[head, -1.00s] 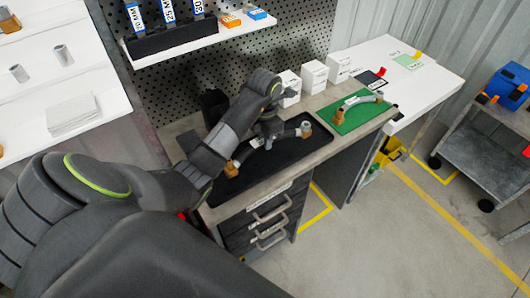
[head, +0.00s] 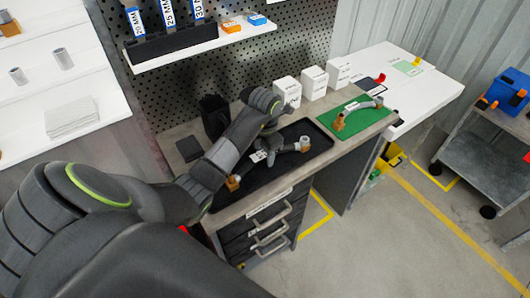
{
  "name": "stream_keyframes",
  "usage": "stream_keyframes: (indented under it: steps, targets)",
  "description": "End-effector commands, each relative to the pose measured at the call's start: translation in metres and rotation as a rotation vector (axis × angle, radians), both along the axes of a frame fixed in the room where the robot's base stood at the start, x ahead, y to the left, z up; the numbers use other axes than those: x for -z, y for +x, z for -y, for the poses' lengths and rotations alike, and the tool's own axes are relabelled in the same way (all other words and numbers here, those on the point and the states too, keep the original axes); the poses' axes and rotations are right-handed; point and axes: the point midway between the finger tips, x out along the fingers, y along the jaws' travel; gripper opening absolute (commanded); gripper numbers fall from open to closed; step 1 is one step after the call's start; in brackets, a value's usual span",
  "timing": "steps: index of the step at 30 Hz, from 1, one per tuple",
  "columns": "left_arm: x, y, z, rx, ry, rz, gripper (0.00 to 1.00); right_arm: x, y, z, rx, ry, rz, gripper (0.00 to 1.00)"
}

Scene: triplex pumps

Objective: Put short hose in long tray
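A grey hose (head: 288,148) with brown fittings at its ends and a white label is in the head view, low over or on the black long tray (head: 318,157). I take it as the short hose. My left gripper (head: 267,148) points down at the hose's middle and appears shut on it; the fingertips are mostly hidden. My arm covers part of the tray's left side. I cannot tell whether the hose touches the tray floor. My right gripper is not in view.
Another hose (head: 360,106) lies on a green mat (head: 365,118) right of the tray. White boxes (head: 313,81) stand behind the tray, below a pegboard shelf (head: 205,42). A dark cup (head: 214,117) stands at the back left. A cart (head: 490,150) is far right.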

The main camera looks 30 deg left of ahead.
Motion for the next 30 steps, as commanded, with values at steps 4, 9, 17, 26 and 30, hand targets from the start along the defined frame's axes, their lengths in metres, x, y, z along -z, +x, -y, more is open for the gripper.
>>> stream_keyframes:
  steps: [4, 9, 17, 26, 30]
  targets:
    - [0.000, 0.000, 0.000, 0.000, 0.000, 0.000, 0.41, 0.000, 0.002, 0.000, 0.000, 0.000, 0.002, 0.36]
    - [-0.002, 0.000, 0.000, 0.000, 0.000, 0.000, 0.41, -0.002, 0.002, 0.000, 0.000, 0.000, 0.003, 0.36]
    - [-0.029, 0.001, -0.001, 0.001, 0.001, 0.005, 0.41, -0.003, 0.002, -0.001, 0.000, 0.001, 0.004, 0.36]
    - [-0.072, 0.000, 0.000, 0.000, 0.000, 0.000, 0.41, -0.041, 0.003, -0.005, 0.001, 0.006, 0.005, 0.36]
    - [-0.089, 0.000, 0.000, 0.000, 0.000, 0.000, 0.41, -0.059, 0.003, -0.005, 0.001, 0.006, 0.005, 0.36]
